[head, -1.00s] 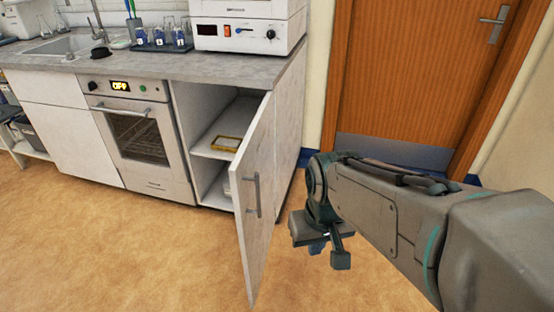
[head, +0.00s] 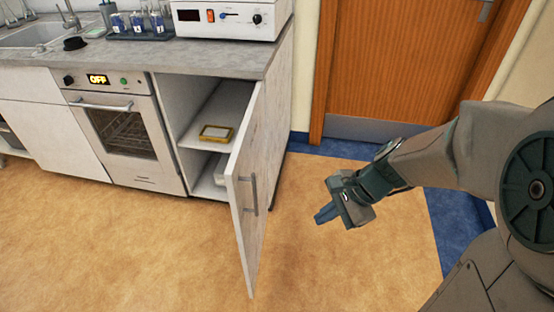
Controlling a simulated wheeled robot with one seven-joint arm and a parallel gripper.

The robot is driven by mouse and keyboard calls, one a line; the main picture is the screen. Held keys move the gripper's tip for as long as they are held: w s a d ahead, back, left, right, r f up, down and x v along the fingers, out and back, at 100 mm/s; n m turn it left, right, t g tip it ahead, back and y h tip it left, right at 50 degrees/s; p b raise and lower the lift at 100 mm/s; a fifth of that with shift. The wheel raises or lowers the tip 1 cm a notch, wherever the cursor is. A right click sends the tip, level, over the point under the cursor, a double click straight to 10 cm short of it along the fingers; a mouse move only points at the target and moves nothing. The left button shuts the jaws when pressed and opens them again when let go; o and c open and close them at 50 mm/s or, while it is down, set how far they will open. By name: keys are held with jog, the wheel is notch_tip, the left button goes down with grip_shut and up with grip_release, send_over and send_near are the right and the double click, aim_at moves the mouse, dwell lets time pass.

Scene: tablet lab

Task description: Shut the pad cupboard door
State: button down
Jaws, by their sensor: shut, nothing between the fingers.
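The pad cupboard door (head: 262,165) is a pale panel hinged on the cupboard's right side. It stands wide open, swung out over the floor, with a vertical metal handle (head: 250,193) near its free edge. The open cupboard (head: 192,105) shows a shelf with a yellow-framed pad (head: 216,133) on it. My gripper (head: 323,215) is to the right of the door, apart from it, above the floor. Its blue fingers are shut and empty, and they point left toward the door.
An oven (head: 128,130) is built in left of the cupboard. The grey worktop (head: 150,53) above carries a white instrument (head: 225,15) and a rack of bottles (head: 140,22). A wooden room door (head: 400,65) stands behind my arm. The floor (head: 130,250) in front is clear.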

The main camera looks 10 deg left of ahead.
jog(key=w+a+f+m+y, duration=0.1)
jog(key=w+a+f+m, duration=0.3)
jog(key=a, duration=0.3)
jog(key=w+a+f+m+t+y+b, duration=0.1)
jog(key=w+a+f+m, duration=0.3)
jog(key=a, duration=0.3)
jog(key=shift+w+y, duration=0.15)
jog(key=shift+y, duration=0.15)
jog(key=shift+b, duration=0.3)
